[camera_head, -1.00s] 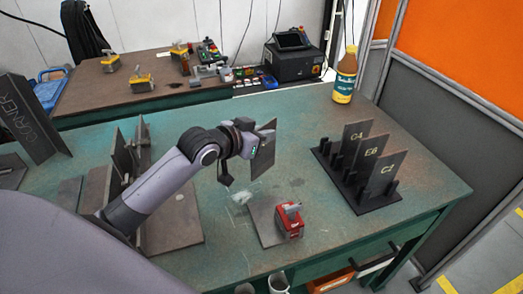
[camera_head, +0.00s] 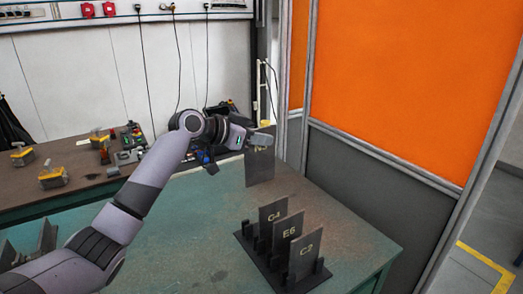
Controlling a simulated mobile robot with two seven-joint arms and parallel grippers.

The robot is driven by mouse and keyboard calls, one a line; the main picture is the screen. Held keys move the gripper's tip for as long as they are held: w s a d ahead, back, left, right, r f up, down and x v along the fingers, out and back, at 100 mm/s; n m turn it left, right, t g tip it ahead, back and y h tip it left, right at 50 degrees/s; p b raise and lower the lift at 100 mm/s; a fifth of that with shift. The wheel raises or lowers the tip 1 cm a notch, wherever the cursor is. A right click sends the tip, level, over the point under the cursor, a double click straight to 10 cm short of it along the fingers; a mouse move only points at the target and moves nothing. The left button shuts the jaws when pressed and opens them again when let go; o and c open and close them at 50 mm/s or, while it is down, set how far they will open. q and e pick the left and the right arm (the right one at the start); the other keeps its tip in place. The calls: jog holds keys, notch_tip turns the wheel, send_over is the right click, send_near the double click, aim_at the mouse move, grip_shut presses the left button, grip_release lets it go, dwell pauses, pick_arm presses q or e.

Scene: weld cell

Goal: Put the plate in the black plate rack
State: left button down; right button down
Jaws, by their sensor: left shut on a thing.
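My left gripper (camera_head: 258,139) is shut on the top of a dark grey plate (camera_head: 260,170). The plate hangs upright below the fingers, with a pale marking near its top partly hidden by the gripper. It shows above and behind the black plate rack (camera_head: 254,258), apart from it. The rack stands on the green table near its right side and holds three upright plates: G4 (camera_head: 272,222), E6 (camera_head: 288,238) and C2 (camera_head: 307,256). Short posts stick up between the plates. My right gripper is not in view.
The green table (camera_head: 190,240) has a clear top left of the rack. A brown table (camera_head: 90,188) behind carries yellow-grey tools (camera_head: 53,176) and small parts. An orange and grey partition (camera_head: 400,80) stands beyond the table's right edge.

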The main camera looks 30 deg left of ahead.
aim_at(260, 182)
pick_arm(q)
jog(key=shift+f+b, duration=3.95)
jog(key=shift+f, duration=0.3)
jog(key=shift+f+b, duration=1.4)
jog(key=shift+f, duration=0.15)
jog(key=shift+f+b, duration=0.3)
jog(key=shift+f, duration=0.25)
notch_tip(260, 182, down, 4)
jog(key=shift+f+b, duration=0.1)
jog(key=shift+b, duration=1.15)
jog(key=shift+f, duration=0.25)
